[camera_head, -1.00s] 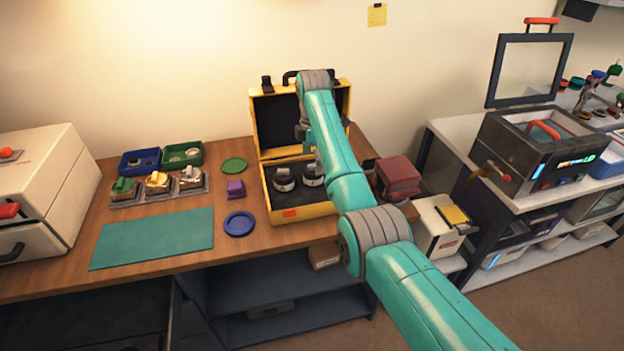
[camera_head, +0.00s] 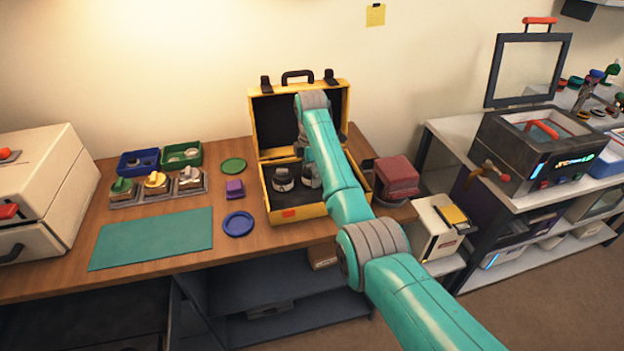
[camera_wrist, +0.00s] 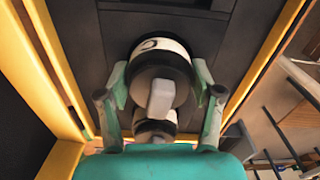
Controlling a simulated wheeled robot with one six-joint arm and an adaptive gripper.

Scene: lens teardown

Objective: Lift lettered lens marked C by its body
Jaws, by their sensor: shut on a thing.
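In the wrist view, my gripper (camera_wrist: 160,98) has its two green-tipped fingers on either side of a round dark lens (camera_wrist: 152,65) with a white band. A dark letter, which looks like a C, shows on the band. The gripper is shut on this lens. A second banded lens (camera_wrist: 155,126) lies just below it in the picture. In the head view, two lenses show in the open yellow case (camera_head: 300,212), a left one (camera_head: 283,180) and a right one (camera_head: 311,176) partly behind my arm. The fingers are hidden there, and I cannot tell whether the held lens is clear of the case floor.
The case's raised lid stands behind my arm. A blue round dish (camera_head: 239,223), a purple block (camera_head: 235,189) and a green disc (camera_head: 233,166) lie left of the case. The green mat (camera_head: 152,238) is bare.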

